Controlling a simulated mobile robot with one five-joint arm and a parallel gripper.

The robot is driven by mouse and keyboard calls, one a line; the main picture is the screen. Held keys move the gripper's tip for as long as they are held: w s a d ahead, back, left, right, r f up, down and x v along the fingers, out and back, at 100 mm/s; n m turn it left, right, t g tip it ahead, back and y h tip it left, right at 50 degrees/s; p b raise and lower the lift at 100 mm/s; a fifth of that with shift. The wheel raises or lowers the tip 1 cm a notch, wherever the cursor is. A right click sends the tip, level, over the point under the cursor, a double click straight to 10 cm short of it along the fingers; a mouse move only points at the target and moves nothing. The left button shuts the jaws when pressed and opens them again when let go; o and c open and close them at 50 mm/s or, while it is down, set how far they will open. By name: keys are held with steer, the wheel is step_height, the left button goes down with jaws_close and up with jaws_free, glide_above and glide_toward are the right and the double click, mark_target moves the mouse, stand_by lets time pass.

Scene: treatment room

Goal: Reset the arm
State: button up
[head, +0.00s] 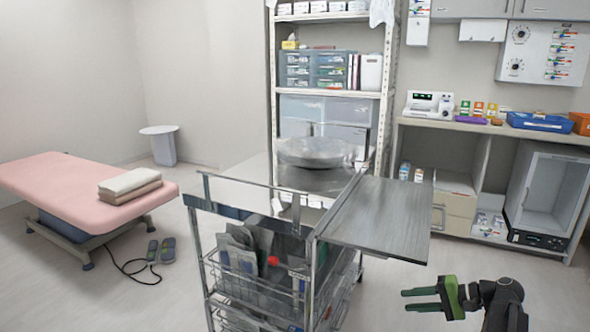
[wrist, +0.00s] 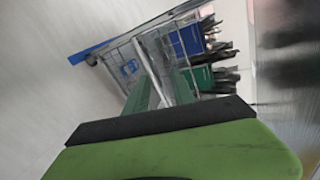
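My gripper (head: 405,300) is at the lower right of the head view, to the right of the steel cart (head: 370,215) and below the level of its side shelf. Its two green fingers point left with a gap between them, and nothing is held. In the wrist view the green fingers (wrist: 160,90) stretch away from the camera, apart, with the cart's wire basket (wrist: 152,45) beyond them. My dark arm shows behind the gripper at the right.
The cart carries a steel basin (head: 315,152) and baskets of packets. A pink treatment bed (head: 75,180) stands left, with towels (head: 130,184). A storage rack (head: 335,40) stands behind. Floor around my gripper is clear.

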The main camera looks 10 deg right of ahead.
steer(key=a+f+n+g+h, duration=0.3)
steer(key=a+f, duration=0.1)
steer(key=a, duration=0.5)
steer(key=s+a+f+n+g+h, duration=0.1)
steer(key=a+f+n+g+h, duration=0.25)
steer(key=a, duration=0.65)
steer(key=a+f+n+g+h, duration=0.1)
steer(key=a+f+n+h, duration=0.25)
steer(key=a+f, duration=0.4)
step_height(320, 180, up, 40)
steer(key=a+p, duration=0.1)
steer(key=p, duration=3.7)
steer(key=shift+m, duration=0.4)
steer(key=shift+a, duration=0.1)
